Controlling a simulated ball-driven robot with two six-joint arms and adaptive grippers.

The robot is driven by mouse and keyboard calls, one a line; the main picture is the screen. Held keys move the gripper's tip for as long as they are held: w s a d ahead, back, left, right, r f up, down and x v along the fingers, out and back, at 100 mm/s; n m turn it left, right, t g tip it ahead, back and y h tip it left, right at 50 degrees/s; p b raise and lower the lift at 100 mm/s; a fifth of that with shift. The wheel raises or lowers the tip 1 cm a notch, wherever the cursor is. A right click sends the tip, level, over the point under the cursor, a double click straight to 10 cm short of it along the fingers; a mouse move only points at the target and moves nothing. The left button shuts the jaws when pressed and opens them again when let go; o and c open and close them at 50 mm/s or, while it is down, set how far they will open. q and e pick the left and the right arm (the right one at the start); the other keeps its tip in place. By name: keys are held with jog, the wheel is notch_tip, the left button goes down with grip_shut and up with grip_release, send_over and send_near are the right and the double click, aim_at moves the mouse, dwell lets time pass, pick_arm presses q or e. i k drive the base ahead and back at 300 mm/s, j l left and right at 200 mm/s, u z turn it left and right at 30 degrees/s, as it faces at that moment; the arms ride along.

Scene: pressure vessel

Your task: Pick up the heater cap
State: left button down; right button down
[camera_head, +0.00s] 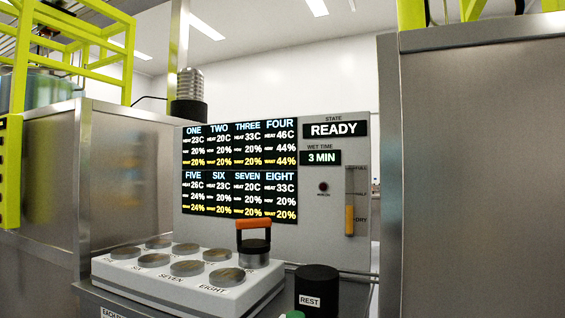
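A black cap with an orange handle (254,240), which looks like the heater cap, sits upright at the back right position of a white block (175,285). The block's other positions show round metal discs, with labels such as SEVEN and EIGHT in front of the near row. The cap hides most of the position under it. Neither of my grippers is in view.
A black cylinder labelled REST (317,284) stands right of the block. A grey panel (340,262) with a READY display stands close behind. Steel cabinets (485,170) flank both sides. A small green item (293,314) is cut off at the bottom edge.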

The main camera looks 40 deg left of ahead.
aim_at(252, 251)
jog(key=u, duration=1.3)
jog(key=i+z, duration=0.3)
jog(key=z, duration=0.15)
